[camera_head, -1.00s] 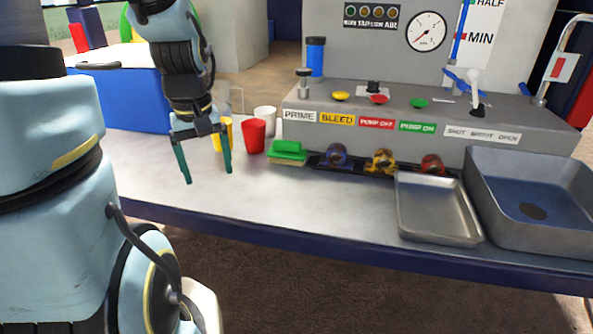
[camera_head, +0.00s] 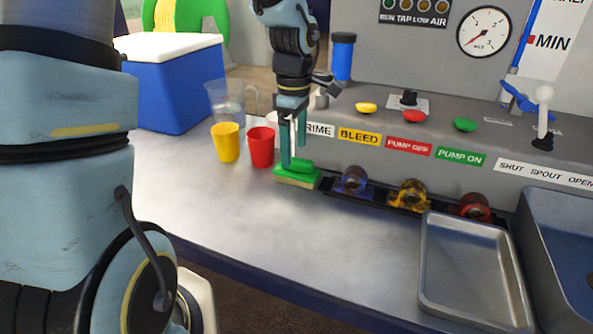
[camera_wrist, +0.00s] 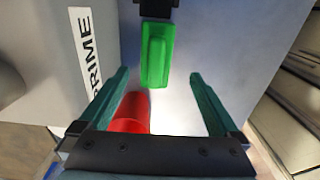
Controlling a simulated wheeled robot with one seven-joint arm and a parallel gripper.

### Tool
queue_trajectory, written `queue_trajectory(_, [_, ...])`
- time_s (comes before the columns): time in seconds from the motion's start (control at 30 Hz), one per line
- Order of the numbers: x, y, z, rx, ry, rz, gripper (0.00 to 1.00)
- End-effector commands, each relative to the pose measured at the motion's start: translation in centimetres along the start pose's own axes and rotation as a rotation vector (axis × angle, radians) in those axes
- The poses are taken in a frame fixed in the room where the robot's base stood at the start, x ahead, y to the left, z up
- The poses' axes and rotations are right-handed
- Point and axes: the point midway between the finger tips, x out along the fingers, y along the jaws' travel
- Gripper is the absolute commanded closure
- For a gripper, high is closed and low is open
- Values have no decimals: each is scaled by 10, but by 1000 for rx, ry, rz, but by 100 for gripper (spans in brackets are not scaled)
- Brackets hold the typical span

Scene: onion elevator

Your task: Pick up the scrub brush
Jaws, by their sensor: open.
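The scrub brush (camera_head: 297,175) has a green top and handle and a pale bristle side beneath. It lies on the grey counter (camera_head: 240,215), at the foot of the panel. In the wrist view the brush (camera_wrist: 156,55) appears ahead of the fingers, between their lines. My gripper (camera_head: 293,145) points down directly above the brush in the head view, with its green fingers apart and empty. In the wrist view the gripper (camera_wrist: 160,100) is open, and a red cup (camera_wrist: 131,113) shows by its left finger. Whether a finger touches the brush cannot be told.
The red cup (camera_head: 261,147) stands close left of the brush, beside a yellow cup (camera_head: 226,143) and a clear pitcher (camera_head: 228,100). A rack of coloured round items (camera_head: 409,196) is close right. A metal tray (camera_head: 470,265) lies farther right. The counter front is clear.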

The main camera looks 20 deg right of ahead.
Motion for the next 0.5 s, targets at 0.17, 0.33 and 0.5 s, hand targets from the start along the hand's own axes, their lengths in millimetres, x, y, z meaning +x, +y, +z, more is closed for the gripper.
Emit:
queue_trajectory(0.17, [10, 1, 0, 1, 0, -2, 3])
queue_trajectory(0.33, [31, 6, 3, 3, -2, -4, 3])
queue_trajectory(0.5, [52, 7, 3, 2, 0, -2, 3])
